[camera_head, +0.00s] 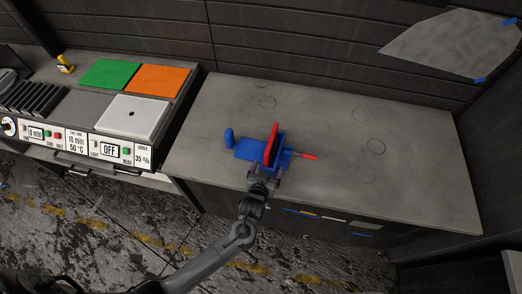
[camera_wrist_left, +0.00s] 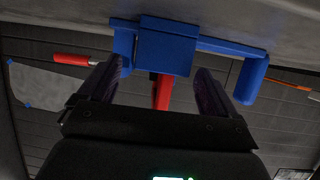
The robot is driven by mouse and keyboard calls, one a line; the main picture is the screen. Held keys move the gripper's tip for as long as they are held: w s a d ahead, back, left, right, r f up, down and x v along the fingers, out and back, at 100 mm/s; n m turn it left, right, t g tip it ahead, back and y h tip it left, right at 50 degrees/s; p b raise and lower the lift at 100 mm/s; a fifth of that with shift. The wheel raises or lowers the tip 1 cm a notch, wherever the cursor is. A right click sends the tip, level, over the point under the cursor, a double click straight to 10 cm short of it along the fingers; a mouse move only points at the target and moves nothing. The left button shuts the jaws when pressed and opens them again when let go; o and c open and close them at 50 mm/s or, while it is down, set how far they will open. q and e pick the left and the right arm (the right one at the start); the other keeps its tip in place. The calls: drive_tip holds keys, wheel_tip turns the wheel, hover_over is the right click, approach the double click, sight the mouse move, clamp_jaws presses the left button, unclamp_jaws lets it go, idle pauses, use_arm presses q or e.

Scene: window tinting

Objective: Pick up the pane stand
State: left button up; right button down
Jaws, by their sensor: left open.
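The pane stand (camera_head: 248,152) is a blue base on the grey worktop, with a blue upright post at its left end and a red rounded part standing on it. My left gripper (camera_head: 264,180) is open at the stand's front edge, its arm reaching in from below. In the left wrist view, which looks upside down, the stand (camera_wrist_left: 165,50) spans the top. Its square blue block lies between and just beyond the open fingers of my left gripper (camera_wrist_left: 160,72). I cannot tell whether they touch it. The red part shows partly behind the block. My right gripper is not in view.
A red-handled tool (camera_head: 303,155) lies just right of the stand. On the left is a bench unit with a green plate (camera_head: 111,74), an orange plate (camera_head: 158,80) and a white plate (camera_head: 132,117). The worktop's right half (camera_head: 400,160) is clear. A grey sheet (camera_head: 448,45) hangs on the wall.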

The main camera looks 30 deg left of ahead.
use_arm(q)
drive_tip(key=shift+x, duration=2.65)
drive_tip(key=shift+a+r, duration=0.1)
drive_tip(key=shift+r, duration=0.05)
drive_tip(key=shift+c, duration=0.4)
clamp_jaws()
drive_tip(key=shift+r, duration=0.15)
